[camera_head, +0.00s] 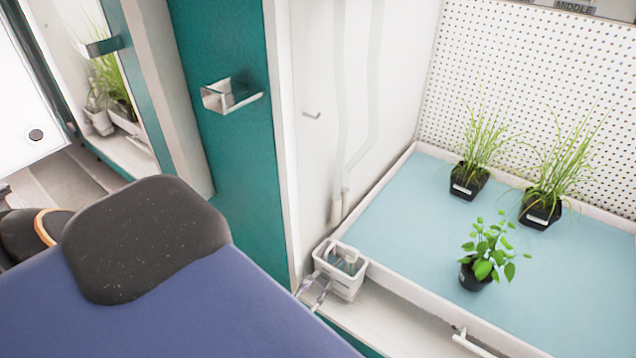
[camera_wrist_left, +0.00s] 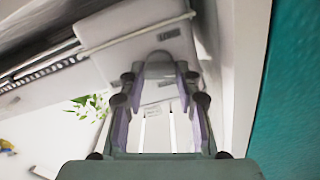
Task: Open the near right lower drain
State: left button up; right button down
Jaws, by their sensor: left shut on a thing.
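A small white box (camera_head: 341,272) with a grey top sits at the near left corner of the tray, below two pale tubes. My left gripper (camera_head: 315,289) reaches its front from the lower left. In the left wrist view, my fingers (camera_wrist_left: 160,98) stand to either side of a small grey rounded part (camera_wrist_left: 160,66) in front of a white labelled box (camera_wrist_left: 140,45), and they are shut on it. The label is too small to read surely. Exactly how the part joins the box is hidden. My right gripper is not in view.
A white-rimmed tray (camera_head: 405,288) with a blue surface holds a leafy plant (camera_head: 480,272) and two grassy plants (camera_head: 470,181) (camera_head: 541,211). A white pipe end (camera_head: 470,343) projects at its front. A teal door edge (camera_head: 230,150) with a metal handle (camera_head: 231,95) stands left.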

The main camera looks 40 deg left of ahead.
pick_arm(q)
jog(key=m, duration=0.7)
jog(key=shift+d+f, duration=0.1)
jog(key=shift+f, duration=0.05)
jog(key=m, duration=0.4)
jog(key=shift+f+m, duration=0.15)
jog(key=shift+m, duration=1.45)
jog(key=o, duration=1.2)
jog(key=shift+c, duration=0.2)
jog(key=s+d, duration=0.1)
jog(key=s, duration=1.1)
jog(key=shift+d, duration=0.25)
